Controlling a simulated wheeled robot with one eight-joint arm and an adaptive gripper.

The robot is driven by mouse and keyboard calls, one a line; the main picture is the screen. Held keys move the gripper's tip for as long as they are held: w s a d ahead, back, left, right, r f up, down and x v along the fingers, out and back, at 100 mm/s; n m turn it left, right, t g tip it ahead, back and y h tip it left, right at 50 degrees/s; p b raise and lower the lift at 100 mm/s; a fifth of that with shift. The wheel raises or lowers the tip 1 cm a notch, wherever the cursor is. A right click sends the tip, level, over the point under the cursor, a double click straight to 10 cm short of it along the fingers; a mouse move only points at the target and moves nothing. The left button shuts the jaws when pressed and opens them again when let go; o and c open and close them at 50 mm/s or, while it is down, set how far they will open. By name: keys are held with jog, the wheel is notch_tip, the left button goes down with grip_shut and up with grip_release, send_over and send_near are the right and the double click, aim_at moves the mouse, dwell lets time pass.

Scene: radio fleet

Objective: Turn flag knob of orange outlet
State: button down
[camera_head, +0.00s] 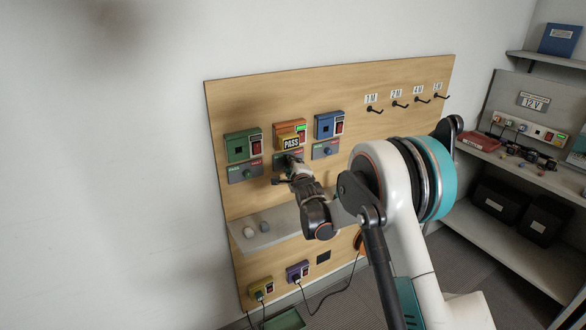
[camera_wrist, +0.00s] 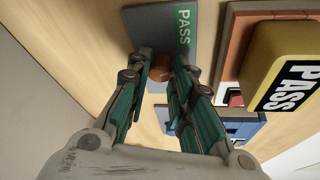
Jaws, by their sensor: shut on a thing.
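The orange outlet (camera_head: 279,129) is on the wooden board between a green and a blue outlet. A yellow PASS block (camera_head: 291,142) sits on its front; the block also shows large in the wrist view (camera_wrist: 290,82), beside part of the orange housing (camera_wrist: 228,68). Below the outlet is its grey flag plate (camera_wrist: 150,22), with a green PASS field showing. The round orange-brown flag knob (camera_wrist: 160,72) lies between my fingertips. My gripper (camera_wrist: 161,78) is shut on this knob. In the head view my gripper (camera_head: 291,167) hides the knob and part of the plate.
The green outlet (camera_head: 237,146) and blue outlet (camera_head: 323,125) flank it, each with a flag plate and knob below. A grey ledge (camera_head: 280,238) with small knobs lies beneath. Hooks (camera_head: 400,104) are at upper right. Yellow and purple plugs with cables are low on the board.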

jog(key=shift+f+n+t+b, duration=0.15)
jog(key=shift+n+t+b, duration=0.25)
jog(key=shift+n, duration=0.5)
jog(key=shift+n+t+b, duration=0.3)
jog(key=shift+n+b, duration=0.15)
jog(key=shift+n, duration=0.55)
jog(key=c, duration=1.4)
grip_release()
jog(key=shift+s, duration=0.15)
jog(key=v, duration=1.1)
jog(key=shift+s, duration=0.4)
